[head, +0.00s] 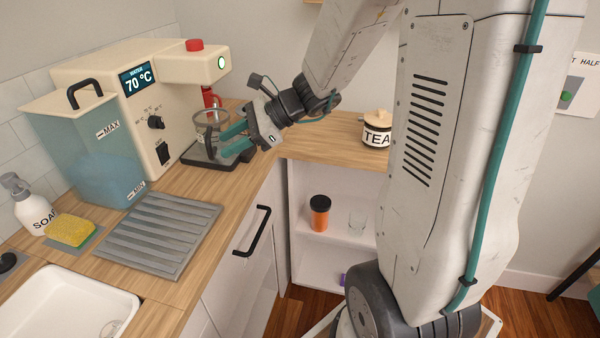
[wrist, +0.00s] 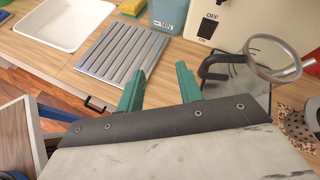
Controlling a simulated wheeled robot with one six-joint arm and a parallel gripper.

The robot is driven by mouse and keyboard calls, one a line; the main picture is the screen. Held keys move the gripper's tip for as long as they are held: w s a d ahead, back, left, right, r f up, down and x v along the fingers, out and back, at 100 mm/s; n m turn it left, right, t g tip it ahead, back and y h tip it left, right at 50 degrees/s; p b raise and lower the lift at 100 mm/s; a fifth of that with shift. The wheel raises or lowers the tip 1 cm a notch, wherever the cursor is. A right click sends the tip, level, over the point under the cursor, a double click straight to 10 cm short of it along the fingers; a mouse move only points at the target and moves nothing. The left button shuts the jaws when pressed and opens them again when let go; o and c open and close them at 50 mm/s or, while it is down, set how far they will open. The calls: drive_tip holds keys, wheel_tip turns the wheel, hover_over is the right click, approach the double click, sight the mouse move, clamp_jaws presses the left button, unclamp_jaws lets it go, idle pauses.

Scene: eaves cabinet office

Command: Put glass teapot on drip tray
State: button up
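The glass teapot (head: 207,130) stands upright under the machine's spout, on the dark drip tray (head: 222,165) as far as I can see. In the wrist view the teapot's clear round rim (wrist: 273,62) and dark handle (wrist: 214,68) show at the right, above the tray. My gripper (head: 223,143) is beside the teapot on its handle side. In the wrist view my gripper (wrist: 160,75) has its teal fingers apart with nothing between them. The handle lies just outside the right finger, apparently clear of it. The teapot's base is partly hidden by the fingers.
The cream water machine (head: 150,95) reads 70 °C, with a blue tank (head: 85,150) on its left. A grey ribbed rack (head: 158,235), sponge (head: 72,230), soap bottle (head: 33,210) and sink (head: 70,305) are nearer. A TEA jar (head: 377,130) stands right. An open shelf holds an orange jar (head: 320,213).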

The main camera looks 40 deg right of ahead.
drive_tip(key=s+a+r+n+g+h, duration=0.1)
drive_tip(key=s+a+r+n+g, duration=0.3)
drive_tip(key=s+n, duration=0.45)
drive_tip(key=s+d+n+h, duration=0.2)
drive_tip(key=s+n+h, duration=0.2)
drive_tip(key=s+n, duration=0.2)
drive_tip(key=s+d+n+g+h, duration=0.1)
drive_tip(key=s+n+h, duration=0.4)
drive_tip(key=s, duration=0.6)
drive_tip(key=shift+d+r+n+h, duration=0.2)
drive_tip(key=shift+d+n+h, duration=0.1)
drive_tip(key=shift+d+n, duration=0.55)
